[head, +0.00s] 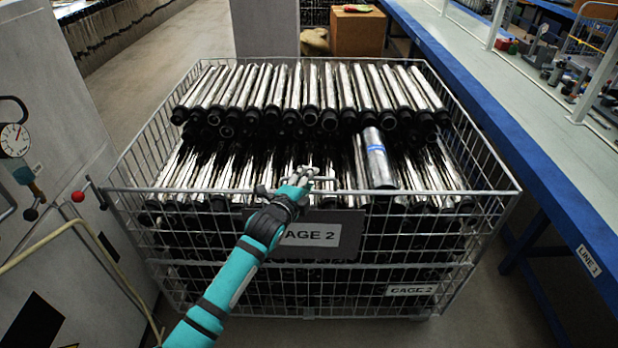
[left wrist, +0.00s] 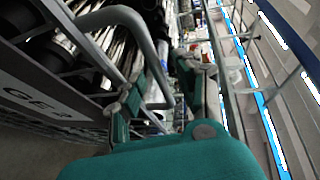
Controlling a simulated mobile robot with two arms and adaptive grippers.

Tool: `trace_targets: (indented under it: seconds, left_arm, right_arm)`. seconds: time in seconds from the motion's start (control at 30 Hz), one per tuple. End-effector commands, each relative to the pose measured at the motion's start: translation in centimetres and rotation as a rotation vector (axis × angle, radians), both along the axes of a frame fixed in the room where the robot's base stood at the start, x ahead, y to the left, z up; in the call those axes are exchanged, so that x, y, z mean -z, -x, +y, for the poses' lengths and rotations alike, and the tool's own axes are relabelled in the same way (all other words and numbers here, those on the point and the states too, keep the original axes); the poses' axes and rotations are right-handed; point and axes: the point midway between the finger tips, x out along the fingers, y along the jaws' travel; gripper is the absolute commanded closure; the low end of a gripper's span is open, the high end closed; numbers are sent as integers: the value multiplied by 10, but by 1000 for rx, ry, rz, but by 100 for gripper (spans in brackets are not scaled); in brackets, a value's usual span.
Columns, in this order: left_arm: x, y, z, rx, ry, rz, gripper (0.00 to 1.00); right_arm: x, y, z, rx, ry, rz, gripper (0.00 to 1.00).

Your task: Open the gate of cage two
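Cage two (head: 480,185) is a wire mesh cage filled with stacked metal tubes. Its front gate (head: 410,270) stands upright and bears a dark sign plate (head: 350,228) reading "CAGE 2", partly hidden by my left arm. My left gripper (head: 303,178) is at the gate's top rail, above the sign. In the left wrist view, its two fingers (left wrist: 165,95) are apart, with a grey bent bar handle (left wrist: 137,27) between them. Whether either finger touches the bar is unclear. My right gripper is not in view.
One tube (head: 376,158) with a blue label lies on the lower layer. A blue-edged workbench (head: 530,150) marked "LINE 1" runs along the right. A cabinet with a gauge (head: 14,140) and a red-knobbed lever (head: 78,196) stands close on the left.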

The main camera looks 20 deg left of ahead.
Motion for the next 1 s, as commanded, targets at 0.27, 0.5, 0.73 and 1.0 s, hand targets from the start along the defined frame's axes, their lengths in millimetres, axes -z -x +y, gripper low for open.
trace_targets:
  seconds: [0.27, 0.5, 0.73, 1.0]
  left_arm:
    - [2, -13, -2, 0, 0, -1, 66]
    - [2, -13, -1, 0, 0, -1, 71]
    - [2, -13, -1, 0, 0, 0, 100]
    - [3, -12, -1, -1, -1, 1, 100]
  right_arm:
    - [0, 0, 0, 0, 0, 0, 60]
    - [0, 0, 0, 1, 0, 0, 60]
    - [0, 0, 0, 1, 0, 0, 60]
    - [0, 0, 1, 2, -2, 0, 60]
